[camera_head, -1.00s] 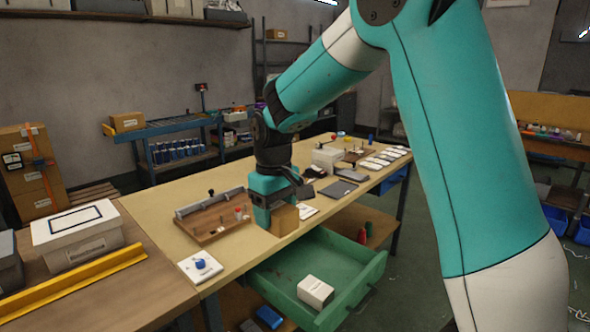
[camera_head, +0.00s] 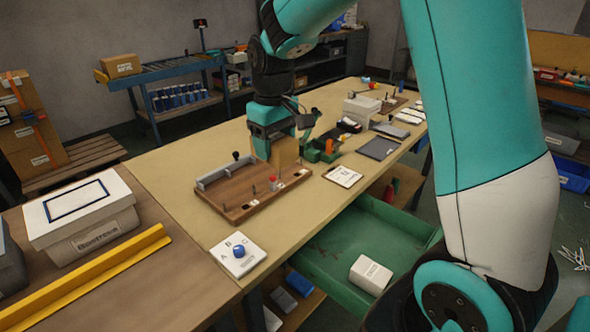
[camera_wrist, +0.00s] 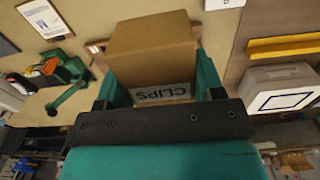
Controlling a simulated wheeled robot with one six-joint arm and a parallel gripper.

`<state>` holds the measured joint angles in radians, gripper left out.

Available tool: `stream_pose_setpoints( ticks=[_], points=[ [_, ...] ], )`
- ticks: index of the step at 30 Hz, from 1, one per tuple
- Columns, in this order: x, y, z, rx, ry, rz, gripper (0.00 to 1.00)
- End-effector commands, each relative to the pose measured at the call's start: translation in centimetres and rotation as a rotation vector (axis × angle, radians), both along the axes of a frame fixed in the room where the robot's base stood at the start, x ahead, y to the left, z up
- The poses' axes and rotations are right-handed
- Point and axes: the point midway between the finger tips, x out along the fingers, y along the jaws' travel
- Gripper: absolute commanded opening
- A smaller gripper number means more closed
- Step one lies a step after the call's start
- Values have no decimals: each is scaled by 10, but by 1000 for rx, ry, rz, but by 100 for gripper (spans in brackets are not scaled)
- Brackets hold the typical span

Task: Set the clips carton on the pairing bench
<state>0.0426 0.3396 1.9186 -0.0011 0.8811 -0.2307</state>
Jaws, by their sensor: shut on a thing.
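The clips carton, a small brown box, is held in my gripper (camera_head: 272,140); the carton (camera_head: 287,154) shows below the teal jaws. In the wrist view the carton (camera_wrist: 152,45) sits between the two teal fingers, its white CLIPS label facing the camera. My gripper is shut on it, over the long tan bench (camera_head: 172,165), behind a wooden fixture board. I cannot tell whether the carton's underside touches the bench. No label shows which bench is the pairing bench; a browner bench (camera_head: 185,290) adjoins at the lower left.
The wooden fixture board (camera_head: 235,205) with pegs stands just in front of the carton. A green device (camera_head: 322,152) is close on its right. An open green drawer (camera_head: 345,240) sticks out below, holding a white box (camera_head: 370,275). The tan bench is clear behind and left of the board.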

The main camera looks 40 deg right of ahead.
Motion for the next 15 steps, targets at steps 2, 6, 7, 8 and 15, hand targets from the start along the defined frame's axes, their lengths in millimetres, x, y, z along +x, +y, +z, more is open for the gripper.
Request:
stream_pose_setpoints(
  ticks=[2, 6, 7, 8, 15],
  points=[
    [-1, 0, -15, 0, 6, 0, 33],
    [-2, 1, -53, 0, 10, 1, 33],
    [-2, 1, -61, 0, 10, 1, 33],
    [-1, 1, -70, 0, 9, 2, 33],
    [-1, 2, -133, 0, 6, 3, 33]
  ],
)
